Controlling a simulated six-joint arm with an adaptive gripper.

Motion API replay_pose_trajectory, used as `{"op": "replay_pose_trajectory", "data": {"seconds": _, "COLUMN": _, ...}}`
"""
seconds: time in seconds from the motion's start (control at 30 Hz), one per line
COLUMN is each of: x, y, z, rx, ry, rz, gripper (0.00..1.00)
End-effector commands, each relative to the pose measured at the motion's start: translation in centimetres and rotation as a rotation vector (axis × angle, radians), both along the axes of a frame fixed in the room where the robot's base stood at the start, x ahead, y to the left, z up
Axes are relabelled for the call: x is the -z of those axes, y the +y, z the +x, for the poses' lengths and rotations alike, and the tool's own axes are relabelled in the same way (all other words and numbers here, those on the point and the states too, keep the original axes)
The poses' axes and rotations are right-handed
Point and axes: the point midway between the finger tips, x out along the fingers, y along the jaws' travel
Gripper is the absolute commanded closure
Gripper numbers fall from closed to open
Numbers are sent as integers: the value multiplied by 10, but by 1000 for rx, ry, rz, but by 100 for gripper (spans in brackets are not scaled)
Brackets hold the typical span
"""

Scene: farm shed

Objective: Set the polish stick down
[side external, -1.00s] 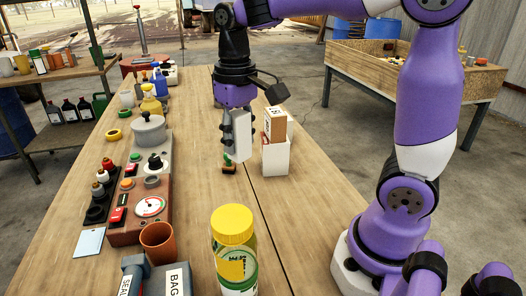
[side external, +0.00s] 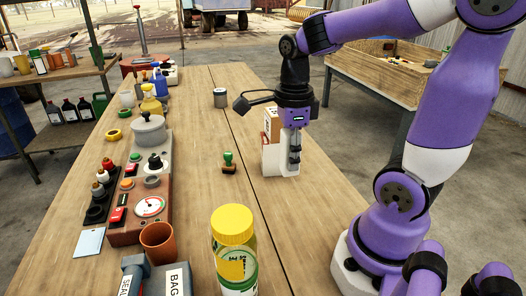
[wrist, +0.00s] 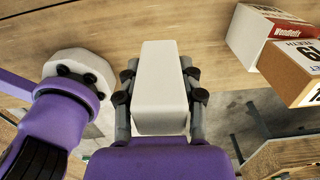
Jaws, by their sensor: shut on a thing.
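The polish stick appears to be the pale, whitish block (wrist: 160,85) in the middle of the wrist view. My gripper (wrist: 160,95) is shut on it, with dark finger pads on both of its sides. In the side external view my gripper (side external: 294,152) points down over the right part of the table, overlapping the white box (side external: 270,160) and the brown carton (side external: 272,125). The block blends with the white box there, so I cannot tell its outline or whether it touches the table.
A green-handled stamp (side external: 229,163) and a grey tin (side external: 220,98) stand left of my gripper on the wooden table (side external: 200,200). A yellow-lidded jar (side external: 234,250) stands at the front. A red gauge box (side external: 140,213) is at left. Bare table lies between.

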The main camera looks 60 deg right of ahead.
Motion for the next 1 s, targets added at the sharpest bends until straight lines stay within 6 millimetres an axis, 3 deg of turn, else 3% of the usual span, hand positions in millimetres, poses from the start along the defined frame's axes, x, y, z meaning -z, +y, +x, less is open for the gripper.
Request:
{"op": "replay_pose_trajectory", "data": {"seconds": 0.27, "x": 3, "y": -5, "z": -1, "rx": 0, "ry": 2, "rz": 1, "gripper": 100}}
{"op": "replay_pose_trajectory", "data": {"seconds": 0.7, "x": 61, "y": -98, "z": -27, "rx": 2, "ry": 3, "rz": 2, "gripper": 100}}
{"op": "replay_pose_trajectory", "data": {"seconds": 0.83, "x": 69, "y": -110, "z": -30, "rx": -2, "ry": 1, "rz": 2, "gripper": 100}}
{"op": "replay_pose_trajectory", "data": {"seconds": 1.0, "x": 88, "y": -112, "z": -31, "rx": -6, "ry": 5, "rz": 5, "gripper": 100}}
